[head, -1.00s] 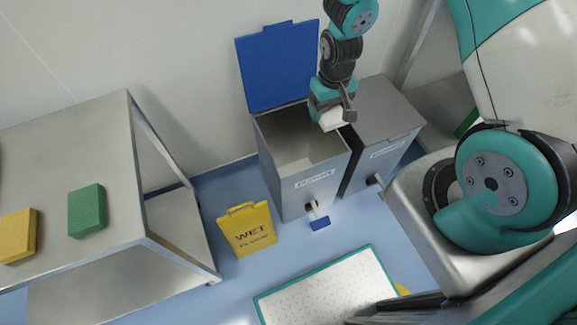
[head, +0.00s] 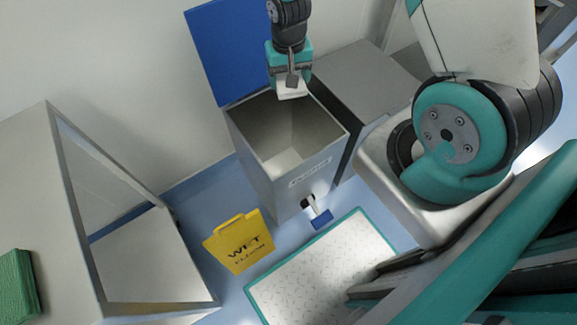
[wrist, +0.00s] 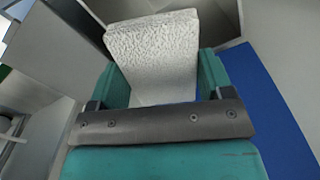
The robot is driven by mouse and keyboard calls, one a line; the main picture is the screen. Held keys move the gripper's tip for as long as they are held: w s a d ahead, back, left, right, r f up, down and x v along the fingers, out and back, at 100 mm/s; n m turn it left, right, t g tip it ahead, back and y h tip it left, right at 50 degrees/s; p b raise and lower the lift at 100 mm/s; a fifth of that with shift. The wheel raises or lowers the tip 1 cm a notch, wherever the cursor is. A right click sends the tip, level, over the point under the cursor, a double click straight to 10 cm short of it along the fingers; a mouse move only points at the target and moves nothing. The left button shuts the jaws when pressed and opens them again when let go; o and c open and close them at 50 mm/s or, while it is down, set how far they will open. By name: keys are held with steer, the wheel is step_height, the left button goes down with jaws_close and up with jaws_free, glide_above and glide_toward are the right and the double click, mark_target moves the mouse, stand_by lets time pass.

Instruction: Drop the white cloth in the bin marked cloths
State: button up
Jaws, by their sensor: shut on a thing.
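My gripper (head: 290,78) is shut on the white cloth (head: 291,90). In the wrist view the cloth (wrist: 157,55) is a folded, textured white block between the fingers. The gripper and cloth are at the back edge of an open grey bin (head: 241,126), in front of its raised blue lid (head: 225,45). The bin has a label (head: 309,172) on its front, too blurred to read. Its inside looks empty. A blue foot pedal (head: 320,217) is at its base.
A second grey bin (head: 365,75) with its lid closed stands to the right. A yellow wet-floor sign (head: 239,242) stands in front. A steel table (head: 75,200) is at left with a green block (head: 17,285) on it. A white mat (head: 320,270) lies on the blue floor.

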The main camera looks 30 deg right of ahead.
step_height(320, 180, down, 18)
steer(key=w+d+m+b, duration=0.1)
steer(key=m+b, duration=0.3)
steer(key=b, duration=1.5)
steer(key=shift+m, duration=0.4)
steer(key=shift+w+d+f, duration=0.1)
steer(key=o, duration=0.9)
step_height(320, 180, up, 18)
steer(key=p, duration=0.5)
steer(key=shift+f+p, duration=0.25)
steer(key=shift+p, duration=0.1)
